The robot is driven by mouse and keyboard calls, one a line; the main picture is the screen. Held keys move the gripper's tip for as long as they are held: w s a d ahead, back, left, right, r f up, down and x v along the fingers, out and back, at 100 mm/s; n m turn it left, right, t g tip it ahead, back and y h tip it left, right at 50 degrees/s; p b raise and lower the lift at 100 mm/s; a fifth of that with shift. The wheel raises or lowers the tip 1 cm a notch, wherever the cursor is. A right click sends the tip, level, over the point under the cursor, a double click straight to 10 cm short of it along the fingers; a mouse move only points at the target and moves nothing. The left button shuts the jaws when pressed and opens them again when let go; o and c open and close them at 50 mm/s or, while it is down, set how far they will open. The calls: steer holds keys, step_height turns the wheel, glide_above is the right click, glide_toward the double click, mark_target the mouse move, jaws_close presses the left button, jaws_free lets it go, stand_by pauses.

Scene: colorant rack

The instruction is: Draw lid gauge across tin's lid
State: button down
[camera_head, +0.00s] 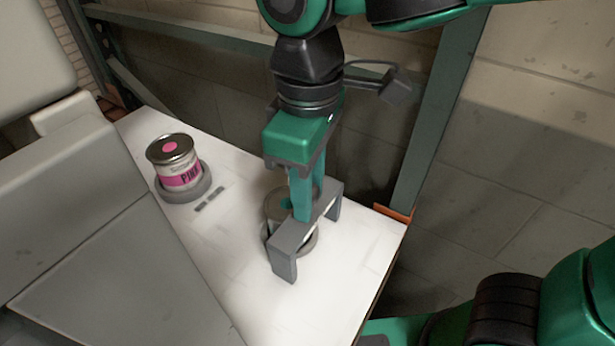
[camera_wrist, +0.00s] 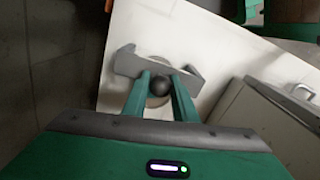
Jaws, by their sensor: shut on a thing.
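The lid gauge (camera_head: 284,262) is a grey bridge-shaped piece with a flat top bar and a leg at each end. My gripper (camera_head: 303,214) points down and is shut on it at the middle of the bar. The wrist view shows the gauge (camera_wrist: 128,64) spanning beyond both fingers, with a dark round knob (camera_wrist: 159,85) between them. A tin (camera_head: 274,210) with a green dot on its lid stands under and behind the gauge, its legs on either side. My fingers and the bar hide much of this tin. I cannot tell whether the gauge touches the lid.
A second tin (camera_head: 178,172), with a pink label and pink lid dot, stands in a grey round holder (camera_head: 185,192) at the left. Two small dark strips (camera_head: 209,198) lie beside it. The white shelf (camera_head: 225,270) is otherwise clear. A green rack post (camera_head: 430,125) rises at the right.

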steer(key=shift+w, duration=0.1)
steer(key=c, duration=1.4)
jaws_free()
steer(key=shift+c, duration=0.2)
steer(key=shift+r, duration=0.15)
step_height(320, 180, up, 11)
steer(key=shift+f, duration=0.2)
